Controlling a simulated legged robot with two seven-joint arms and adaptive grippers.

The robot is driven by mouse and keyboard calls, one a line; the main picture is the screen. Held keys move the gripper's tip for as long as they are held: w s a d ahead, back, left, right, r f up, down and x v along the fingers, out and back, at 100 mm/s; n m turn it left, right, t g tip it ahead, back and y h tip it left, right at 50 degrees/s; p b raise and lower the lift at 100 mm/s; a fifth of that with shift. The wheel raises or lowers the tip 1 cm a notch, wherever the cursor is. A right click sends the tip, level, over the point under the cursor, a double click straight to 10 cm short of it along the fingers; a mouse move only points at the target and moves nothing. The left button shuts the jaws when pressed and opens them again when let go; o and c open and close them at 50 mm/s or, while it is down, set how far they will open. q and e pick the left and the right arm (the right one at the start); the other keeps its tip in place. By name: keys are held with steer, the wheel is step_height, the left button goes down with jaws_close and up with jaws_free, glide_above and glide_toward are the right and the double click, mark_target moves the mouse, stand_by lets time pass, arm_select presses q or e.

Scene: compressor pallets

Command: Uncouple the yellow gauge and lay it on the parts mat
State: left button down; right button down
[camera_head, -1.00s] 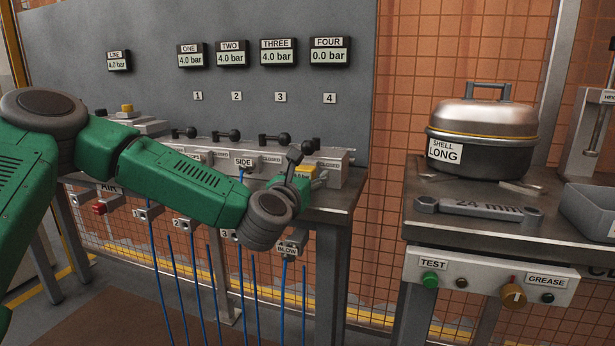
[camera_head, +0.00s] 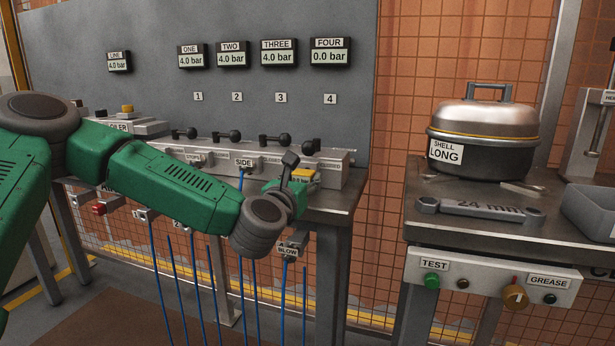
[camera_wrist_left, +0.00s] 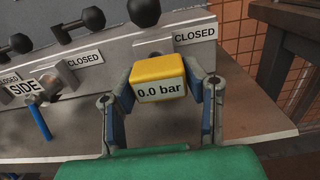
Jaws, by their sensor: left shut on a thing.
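The yellow gauge (camera_wrist_left: 158,72) reads 0.0 bar in the left wrist view. It sits between the two fingers of my left gripper (camera_wrist_left: 161,92), which is shut on it. In the head view the gauge (camera_head: 304,175) is small and partly covered by my left gripper (camera_head: 294,187), near the right end of the grey manifold (camera_head: 330,160). A CLOSED label and a black-knobbed valve are just behind the gauge in the wrist view. Whether the gauge is still joined to its port is hidden. No parts mat can be made out for sure. My right gripper is not in view.
A blue hose hangs at the SIDE port (camera_wrist_left: 40,122). The FOUR display (camera_head: 331,52) reads 0.0 bar; the others read 4.0 bar. Right of a gap, a bench (camera_head: 420,222) holds a lidded SHELL LONG pot (camera_head: 480,140), a 24 mm wrench (camera_head: 480,208) and a grey tray (camera_head: 590,212).

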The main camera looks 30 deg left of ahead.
arm_select(q)
steer(key=shift+b+v, duration=0.3)
steer(key=shift+v, duration=1.7)
